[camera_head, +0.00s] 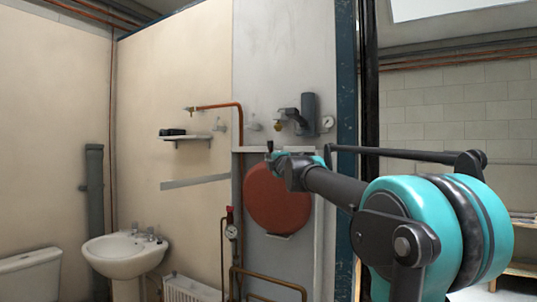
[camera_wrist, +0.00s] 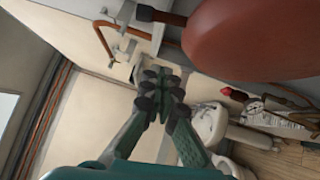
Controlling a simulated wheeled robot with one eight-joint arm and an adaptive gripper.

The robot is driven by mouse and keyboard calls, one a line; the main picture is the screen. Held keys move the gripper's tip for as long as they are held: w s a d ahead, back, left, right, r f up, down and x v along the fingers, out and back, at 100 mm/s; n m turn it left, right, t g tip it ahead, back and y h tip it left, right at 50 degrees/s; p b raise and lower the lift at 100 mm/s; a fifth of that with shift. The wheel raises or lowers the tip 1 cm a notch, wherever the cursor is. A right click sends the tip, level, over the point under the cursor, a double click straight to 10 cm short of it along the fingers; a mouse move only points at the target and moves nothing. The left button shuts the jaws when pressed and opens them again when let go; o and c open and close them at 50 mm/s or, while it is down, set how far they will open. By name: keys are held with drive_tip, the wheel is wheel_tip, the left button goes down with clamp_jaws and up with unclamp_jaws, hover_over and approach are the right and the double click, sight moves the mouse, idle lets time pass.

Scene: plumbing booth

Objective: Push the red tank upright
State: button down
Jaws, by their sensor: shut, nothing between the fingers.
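The red tank (camera_head: 278,196) is a round, flattened vessel on the grey panel in the head view, with my arm crossing in front of its upper right edge. Whether it leans is hard to tell. In the wrist view the red tank (camera_wrist: 255,40) fills the upper right, close to the camera. My gripper (camera_wrist: 162,88) is shut and empty in the wrist view, to the left of and below the tank in the picture, with a visible gap between them. In the head view my gripper is largely hidden behind my arm near the tank's top.
A dark pump-like fitting (camera_head: 308,114) and a gauge (camera_head: 328,122) sit above the tank. A copper pipe (camera_head: 220,106) runs along the panel at left. A red-handled valve (camera_head: 230,214) is left of the tank. A sink (camera_head: 126,252) and a shelf (camera_head: 186,137) stand farther left.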

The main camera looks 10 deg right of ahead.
drive_tip(key=w+d+r, duration=0.1)
drive_tip(key=w+r, duration=0.1)
drive_tip(key=w, duration=0.9)
drive_tip(key=shift+w+r+n, duration=0.25)
drive_tip(key=shift+n, duration=0.05)
drive_tip(key=w+d, duration=0.1)
drive_tip(key=w, duration=0.1)
drive_tip(key=w+d, duration=0.2)
drive_tip(key=w+d+r, duration=0.1)
drive_tip(key=w, duration=0.1)
drive_tip(key=shift+w+d, duration=0.2)
drive_tip(key=shift+d, duration=0.2)
